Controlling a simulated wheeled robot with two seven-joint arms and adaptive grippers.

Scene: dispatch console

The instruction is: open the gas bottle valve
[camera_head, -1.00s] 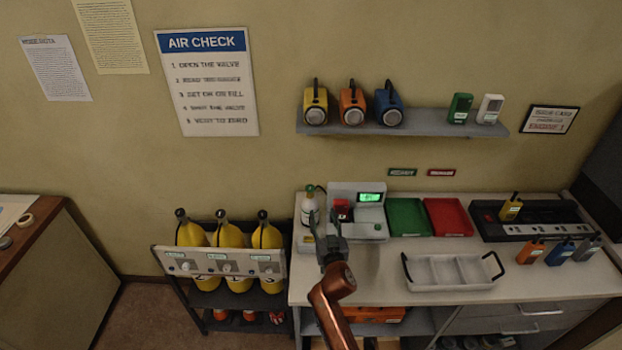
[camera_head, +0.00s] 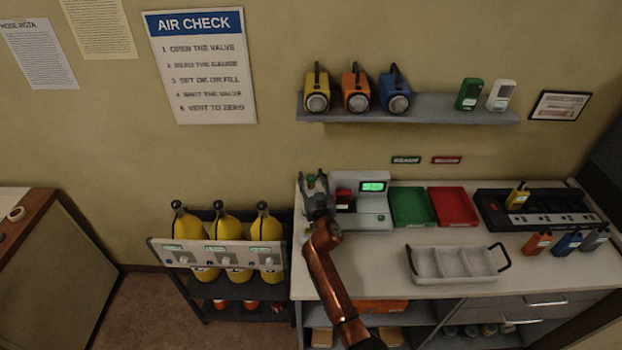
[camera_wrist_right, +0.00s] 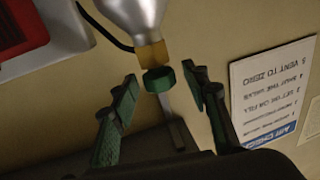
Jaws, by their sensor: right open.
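The gas bottle (camera_wrist_right: 136,14) shows in the right wrist view as a pale rounded body with a brass neck (camera_wrist_right: 152,56). Its green valve knob (camera_wrist_right: 158,80) sits at the end of that neck. My right gripper (camera_wrist_right: 162,79) is open, with one green-padded finger on each side of the knob and visible gaps between. In the head view my right gripper (camera_head: 316,183) is at the left end of the counter and hides most of the bottle. My left gripper is not in view.
A console with a lit green display (camera_head: 373,187) stands just right of the gripper. Green (camera_head: 412,207) and red (camera_head: 453,206) trays lie further right. A shelf (camera_head: 440,108) with lamps is above. A rack of yellow cylinders (camera_head: 226,228) stands left of the counter.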

